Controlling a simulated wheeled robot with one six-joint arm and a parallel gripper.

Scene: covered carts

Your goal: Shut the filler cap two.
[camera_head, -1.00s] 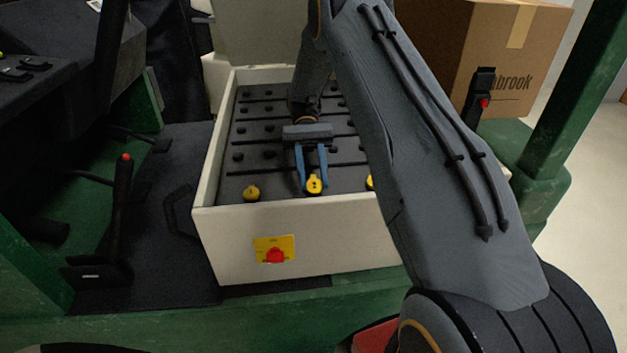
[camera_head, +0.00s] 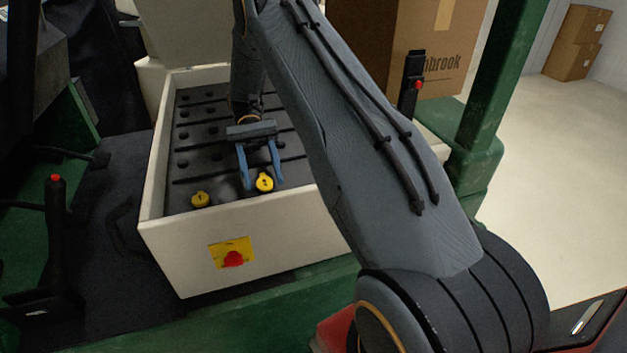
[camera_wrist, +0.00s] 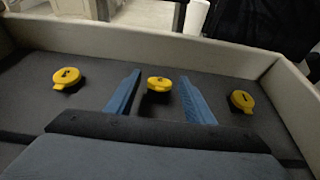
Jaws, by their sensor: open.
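Several-row battery box (camera_head: 240,225), pale-walled and open on top, holds yellow round filler caps along its near edge. The middle cap (camera_head: 264,182) lies between the two blue fingers of my gripper (camera_head: 263,186), which is open. In the wrist view the middle cap (camera_wrist: 158,84) shows between the fingertips (camera_wrist: 160,95), apart from both. It looks tilted, with a dark part under it. Another cap (camera_head: 200,200) sits to the left. The wrist view shows one cap on each side, at left (camera_wrist: 67,77) and right (camera_wrist: 241,100). My arm hides the third cap in the head view.
A red knob on a yellow plate (camera_head: 232,254) is on the box's near wall. A black lever with a red button (camera_head: 413,85) stands at right, beside a cardboard box (camera_head: 440,50). A green post (camera_head: 500,75) rises at right. Another lever (camera_head: 56,235) stands at left.

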